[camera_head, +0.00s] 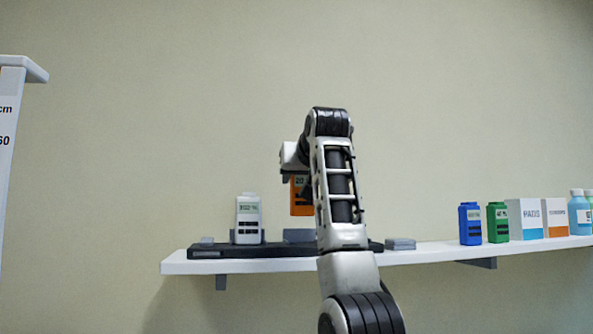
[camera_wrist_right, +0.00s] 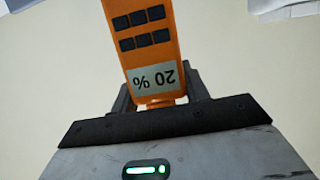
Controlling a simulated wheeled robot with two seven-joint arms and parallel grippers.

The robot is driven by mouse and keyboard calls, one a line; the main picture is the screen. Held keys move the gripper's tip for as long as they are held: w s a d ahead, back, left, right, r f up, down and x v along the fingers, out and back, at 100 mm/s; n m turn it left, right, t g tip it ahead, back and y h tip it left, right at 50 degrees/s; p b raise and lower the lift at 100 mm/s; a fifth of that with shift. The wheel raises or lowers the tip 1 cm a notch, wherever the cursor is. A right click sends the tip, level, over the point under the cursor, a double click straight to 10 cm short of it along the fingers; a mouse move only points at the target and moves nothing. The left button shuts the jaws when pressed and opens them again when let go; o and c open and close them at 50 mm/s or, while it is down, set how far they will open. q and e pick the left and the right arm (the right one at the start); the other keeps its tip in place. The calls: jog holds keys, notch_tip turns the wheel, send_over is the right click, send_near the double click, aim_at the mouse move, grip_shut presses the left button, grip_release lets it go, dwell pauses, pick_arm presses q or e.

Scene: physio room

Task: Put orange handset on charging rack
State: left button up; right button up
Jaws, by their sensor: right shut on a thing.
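The orange handset (camera_head: 300,197) is held upright above the charging rack in the head view, partly hidden by my right arm. In the right wrist view the orange handset (camera_wrist_right: 147,50) shows dark buttons and a display reading "20 %". My right gripper (camera_wrist_right: 160,95) is shut on its top end. The charging rack (camera_head: 270,251) is a long dark base on the white wall shelf. A white handset (camera_head: 248,220) stands in it on the left. The handset's lower end appears apart from the rack. My left gripper is not in view.
On the white shelf (camera_head: 430,256), a small grey block (camera_head: 400,244) lies right of the rack. Further right stand a blue handset (camera_head: 470,224), a green handset (camera_head: 498,223), boxes (camera_head: 526,220) and bottles (camera_head: 579,213). A white post (camera_head: 12,130) is at the far left.

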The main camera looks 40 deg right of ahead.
aim_at(300, 201)
notch_tip(300, 201, down, 4)
jog(key=shift+f+b, duration=0.1)
jog(key=shift+b, duration=0.5)
jog(key=shift+w+f, duration=0.1)
jog(key=shift+f, duration=0.1)
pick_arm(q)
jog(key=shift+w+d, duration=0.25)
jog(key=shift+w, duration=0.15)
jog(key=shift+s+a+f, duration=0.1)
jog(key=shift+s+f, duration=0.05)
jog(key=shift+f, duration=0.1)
pick_arm(e)
jog(key=shift+a, duration=0.1)
pick_arm(q)
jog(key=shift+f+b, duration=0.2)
jog(key=shift+b, duration=0.2)
pick_arm(e)
jog(key=shift+f, duration=0.4)
dwell(0.5)
dwell(0.4)
jog(key=o, duration=1.1)
jog(key=shift+o, duration=0.2)
